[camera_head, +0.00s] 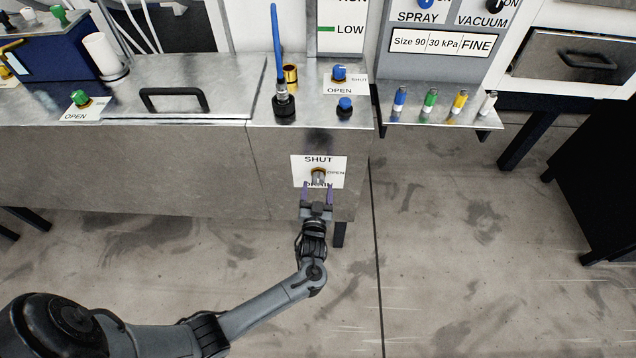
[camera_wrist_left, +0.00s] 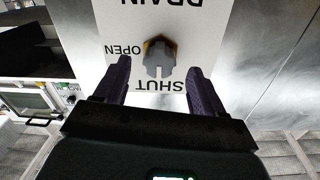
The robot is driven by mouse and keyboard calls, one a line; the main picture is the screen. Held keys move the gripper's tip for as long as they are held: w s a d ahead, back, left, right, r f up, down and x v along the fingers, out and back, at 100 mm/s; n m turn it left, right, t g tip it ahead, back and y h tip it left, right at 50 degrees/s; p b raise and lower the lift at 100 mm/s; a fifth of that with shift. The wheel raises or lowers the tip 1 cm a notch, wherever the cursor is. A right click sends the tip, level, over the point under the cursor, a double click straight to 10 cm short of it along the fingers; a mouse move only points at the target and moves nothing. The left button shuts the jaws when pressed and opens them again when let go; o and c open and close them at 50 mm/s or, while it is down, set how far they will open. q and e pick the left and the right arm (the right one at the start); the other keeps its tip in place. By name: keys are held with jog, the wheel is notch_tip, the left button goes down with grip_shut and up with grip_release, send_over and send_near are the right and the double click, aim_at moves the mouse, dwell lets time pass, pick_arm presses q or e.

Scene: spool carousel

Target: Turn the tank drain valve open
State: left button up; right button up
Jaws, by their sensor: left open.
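The drain valve knob (camera_head: 318,176) is grey with a brass-coloured base and sits on a white label plate (camera_head: 299,166) on the tank's front face (camera_head: 272,175). The plate reads SHUT at the top, OPEN at the right and DRAIN at the bottom. In the left wrist view the picture is upside down, and the knob (camera_wrist_left: 158,62) has its pointer toward SHUT. My left gripper (camera_head: 317,188) is open, its two purple fingers on either side of the knob. I cannot tell whether they touch it; a gap shows on both sides. My right gripper is out of view.
A blue-handled tool (camera_head: 278,60) stands on the tank top. Blue knobs (camera_head: 345,104) sit to its right. A shelf (camera_head: 450,119) with several small coloured vials juts out at the right. The floor (camera_head: 470,220) in front is clear.

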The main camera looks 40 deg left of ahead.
aim_at(318, 182)
pick_arm(q)
jog(key=shift+b+x, duration=0.55)
jog(key=shift+x, duration=1.55)
jog(key=shift+c, duration=0.5)
jog(key=c, duration=1)
